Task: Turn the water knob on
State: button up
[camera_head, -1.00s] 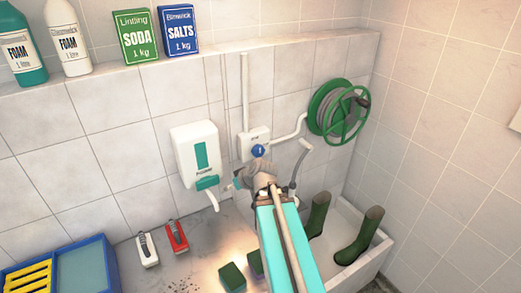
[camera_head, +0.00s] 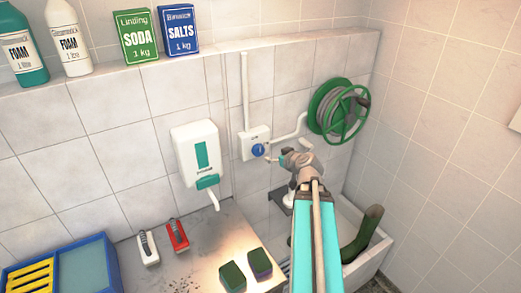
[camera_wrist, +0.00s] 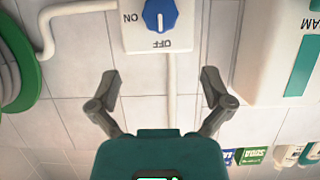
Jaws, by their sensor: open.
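The blue water knob (camera_head: 258,150) sits on a white wall box (camera_head: 250,135) below a vertical pipe. In the wrist view, which is upside down, the knob (camera_wrist: 160,14) is at the top edge, partly cut off. The box's ON label is at its left and OFF below it in that picture; the knob's white mark appears to point to OFF. My gripper (camera_head: 287,151) is just right of the knob in the head view. In the wrist view my gripper (camera_wrist: 161,88) is open and empty, its fingers spread below the box and apart from the knob.
A soap dispenser (camera_head: 195,150) hangs left of the box and a green hose reel (camera_head: 340,110) right of it. Pipes run up and right from the box. Below are sponges (camera_head: 232,276), brushes (camera_head: 177,234) and a boot (camera_head: 362,235) in a white basin.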

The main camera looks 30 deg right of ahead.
aim_at(260, 150)
jog(key=b+x, duration=0.5)
jog(key=x, duration=0.8)
jog(key=shift+w+f, duration=0.25)
jog(key=shift+w, duration=0.1)
